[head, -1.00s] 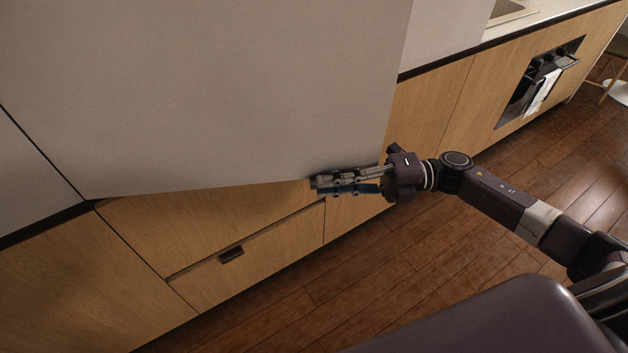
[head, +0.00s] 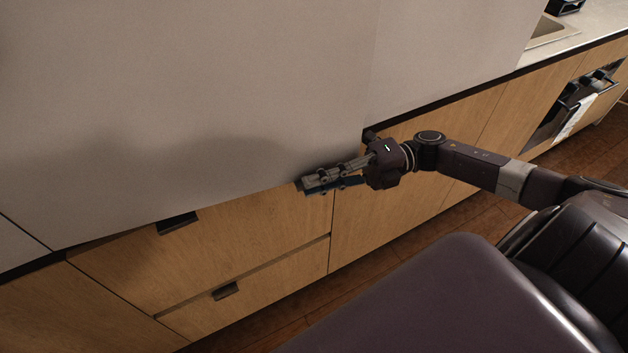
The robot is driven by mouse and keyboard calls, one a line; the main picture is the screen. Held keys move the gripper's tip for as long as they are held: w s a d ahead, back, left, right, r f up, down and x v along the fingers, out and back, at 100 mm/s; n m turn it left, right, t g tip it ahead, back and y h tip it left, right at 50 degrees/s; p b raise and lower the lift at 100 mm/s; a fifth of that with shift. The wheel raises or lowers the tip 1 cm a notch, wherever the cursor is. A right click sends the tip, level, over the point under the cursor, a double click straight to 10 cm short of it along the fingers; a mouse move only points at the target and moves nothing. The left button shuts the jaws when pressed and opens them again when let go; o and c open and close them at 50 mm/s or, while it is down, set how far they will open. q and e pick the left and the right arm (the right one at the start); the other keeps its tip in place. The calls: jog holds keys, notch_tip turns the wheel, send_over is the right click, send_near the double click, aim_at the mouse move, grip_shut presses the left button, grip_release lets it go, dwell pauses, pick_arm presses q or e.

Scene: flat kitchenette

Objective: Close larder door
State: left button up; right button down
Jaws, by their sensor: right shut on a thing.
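The larder door (head: 200,110) is the large pale grey panel filling the upper left of the head view. Its lower edge angles out a little over the wooden drawer fronts, so it stands slightly ajar. My right gripper (head: 303,185) is at the door's lower right edge, its fingers closed together on that edge. The exact contact is partly hidden. My left gripper is not in view.
Wooden drawers (head: 245,250) with dark handles (head: 177,223) are below the door. To the right are more wooden cabinets (head: 440,135), a sink (head: 548,30) and an oven with a towel (head: 572,115). Dark wooden floor (head: 470,215) shows between the cabinets and my body.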

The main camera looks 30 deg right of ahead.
jog(key=c, duration=2)
grip_release()
jog(key=v, duration=1.2)
